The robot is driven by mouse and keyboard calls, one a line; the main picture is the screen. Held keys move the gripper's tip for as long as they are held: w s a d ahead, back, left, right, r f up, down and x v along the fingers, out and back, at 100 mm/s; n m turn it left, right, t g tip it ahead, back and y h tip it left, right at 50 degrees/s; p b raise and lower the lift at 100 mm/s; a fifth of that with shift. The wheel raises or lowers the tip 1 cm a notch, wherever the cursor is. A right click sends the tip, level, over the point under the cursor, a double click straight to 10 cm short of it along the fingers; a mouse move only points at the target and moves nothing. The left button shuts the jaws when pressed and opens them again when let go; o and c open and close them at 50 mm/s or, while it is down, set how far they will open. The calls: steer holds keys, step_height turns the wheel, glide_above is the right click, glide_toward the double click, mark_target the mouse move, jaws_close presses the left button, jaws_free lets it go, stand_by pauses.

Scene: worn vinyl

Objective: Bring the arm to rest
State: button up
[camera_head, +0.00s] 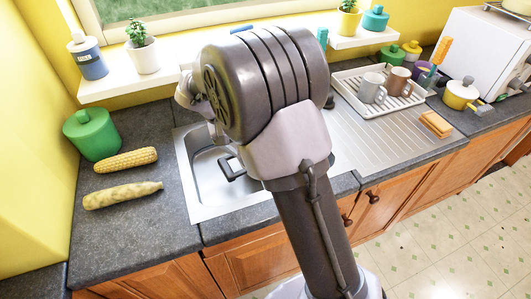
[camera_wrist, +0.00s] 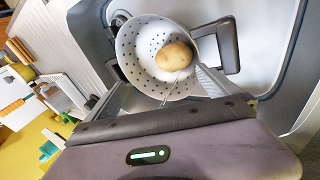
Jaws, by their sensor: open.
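My gripper (camera_wrist: 163,82) shows in the wrist view with its fingers spread apart and nothing visibly held between them. Beyond the fingers is a white colander (camera_wrist: 137,42) with small holes and dark handles. A tan potato (camera_wrist: 173,56) lies inside it. The colander is in the sink basin. In the head view my arm covers much of the metal sink (camera_head: 197,172), and my gripper is hidden behind it. Only a dark handle (camera_head: 232,168) shows in the basin there.
A green canister (camera_head: 92,134), a corn cob (camera_head: 126,160) and a pale long vegetable (camera_head: 122,195) are on the left counter. A dish rack (camera_head: 350,82) holds mugs at right, near a sponge (camera_head: 436,124). Potted plants stand on the window sill (camera_head: 115,89).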

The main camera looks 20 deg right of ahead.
steer(key=s+a+r+y+p, duration=0.1)
steer(key=s+a+r, duration=0.15)
steer(key=r, duration=0.45)
steer(key=s+a+r+y+p, duration=0.1)
steer(key=s+a+r+p, duration=0.1)
steer(key=s+r, duration=0.35)
steer(key=s+a+r+m+t+y, duration=0.1)
steer(key=s+r+m+t+y, duration=0.1)
steer(key=s, duration=0.8)
steer(key=s+a+r+m+t+y, duration=0.1)
steer(key=s+r+m+t+y, duration=0.1)
steer(key=s, duration=0.8)
steer(key=shift+s+a+r+y+b, duration=0.25)
steer(key=shift+a+r+y+b, duration=0.05)
steer(key=shift+r+y, duration=0.5)
